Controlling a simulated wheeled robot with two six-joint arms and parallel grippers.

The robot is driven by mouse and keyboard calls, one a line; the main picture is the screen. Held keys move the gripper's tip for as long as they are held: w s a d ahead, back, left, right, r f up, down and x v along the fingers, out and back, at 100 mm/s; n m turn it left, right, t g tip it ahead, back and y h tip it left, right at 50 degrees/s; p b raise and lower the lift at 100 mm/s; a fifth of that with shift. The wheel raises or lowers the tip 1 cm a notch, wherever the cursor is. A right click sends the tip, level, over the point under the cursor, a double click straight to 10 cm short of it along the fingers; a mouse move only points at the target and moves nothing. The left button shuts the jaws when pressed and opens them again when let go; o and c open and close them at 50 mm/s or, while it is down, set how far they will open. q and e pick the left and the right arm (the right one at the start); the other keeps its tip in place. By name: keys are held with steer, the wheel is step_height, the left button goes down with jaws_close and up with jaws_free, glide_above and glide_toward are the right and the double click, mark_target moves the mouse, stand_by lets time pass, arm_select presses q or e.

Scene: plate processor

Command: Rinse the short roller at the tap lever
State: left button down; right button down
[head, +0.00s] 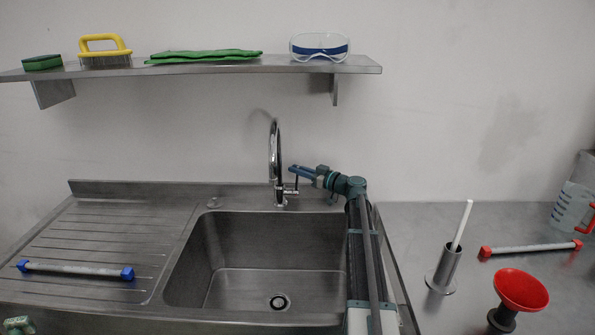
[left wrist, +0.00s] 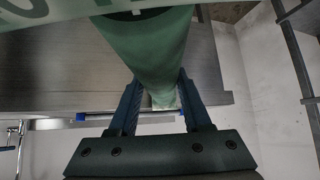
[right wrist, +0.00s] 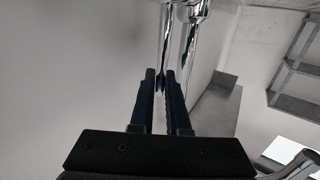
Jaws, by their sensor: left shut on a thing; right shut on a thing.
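A roller with blue ends (head: 75,269) lies on the ridged drainboard left of the sink. A roller with red ends (head: 530,248) lies on the right worktop. I cannot tell which is the short one. The chrome tap (head: 275,150) stands behind the sink, its lever (head: 290,191) low on its right side. My right gripper (head: 295,172) is at the tap, shut on a chrome part, apparently the lever; its fingers (right wrist: 158,76) show almost together there.
The sink basin (head: 275,255) is empty, with no water seen running. A white stick stands in a metal holder (head: 442,270), beside a red funnel-like cup (head: 521,289) and a jug (head: 570,205). A shelf (head: 200,68) holds a brush, cloth and goggles.

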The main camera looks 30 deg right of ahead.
stand_by(0.8)
arm_select(q)
steer(key=shift+f+b, duration=0.6)
steer(key=shift+b, duration=0.05)
arm_select(e)
steer(key=shift+s+a+f+n, duration=0.2)
steer(key=shift+s+f+n, duration=0.05)
steer(key=shift+s+n, duration=0.1)
arm_select(q)
steer(key=shift+f+b, duration=0.3)
arm_select(e)
steer(key=shift+s+a+r+n+t, duration=0.15)
steer(key=shift+s+n+t, duration=0.1)
steer(key=shift+t, duration=0.05)
arm_select(q)
steer(key=shift+r, duration=0.1)
arm_select(e)
steer(key=c, duration=0.9)
jaws_free()
arm_select(q)
steer(key=shift+f+b, duration=0.35)
steer(key=shift+f, duration=0.1)
arm_select(e)
steer(key=v, duration=1.2)
